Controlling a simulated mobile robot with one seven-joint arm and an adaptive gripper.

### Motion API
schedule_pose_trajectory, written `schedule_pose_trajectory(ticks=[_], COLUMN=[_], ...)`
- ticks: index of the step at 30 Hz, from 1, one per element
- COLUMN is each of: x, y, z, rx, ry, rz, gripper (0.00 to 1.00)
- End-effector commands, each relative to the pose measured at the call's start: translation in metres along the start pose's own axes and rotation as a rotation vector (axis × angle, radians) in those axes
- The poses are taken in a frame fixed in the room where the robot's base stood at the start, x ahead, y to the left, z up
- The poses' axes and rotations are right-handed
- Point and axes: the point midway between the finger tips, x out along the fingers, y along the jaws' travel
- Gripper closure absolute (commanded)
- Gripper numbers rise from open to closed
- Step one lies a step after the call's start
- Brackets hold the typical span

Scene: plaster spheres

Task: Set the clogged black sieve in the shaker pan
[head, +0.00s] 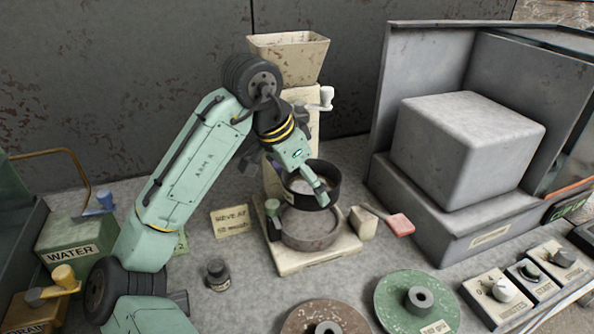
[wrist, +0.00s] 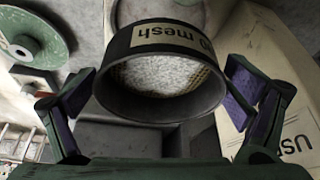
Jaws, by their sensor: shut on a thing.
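The black sieve (head: 334,190) is held by my gripper (head: 308,185) in the head view, above the shaker pan. In the wrist view it sits between the two pads of my gripper (wrist: 160,90), with a "mesh" label on its wall and pale, grainy matter over its mesh. The grey shaker pan (head: 310,241) stands on a cream base. The sieve hides its far rim, and I cannot tell how large the gap between them is.
A cream hopper machine (head: 290,60) stands behind. A red-handled tool (head: 398,222) lies to the right of the base, before a large grey block (head: 468,145). A small dark bottle (head: 217,275) and green disc (head: 417,300) stand in front.

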Motion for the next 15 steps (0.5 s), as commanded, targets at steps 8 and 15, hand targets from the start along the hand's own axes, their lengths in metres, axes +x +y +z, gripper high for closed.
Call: schedule_pose_trajectory(ticks=[8,15], x=[-0.0001,0.0062], y=[0.0002,-0.0001], z=[0.0007,0.0038], rx=[0.001,-0.001], ry=[0.001,0.000], rz=[0.000,0.000], gripper=[0.39,0.39])
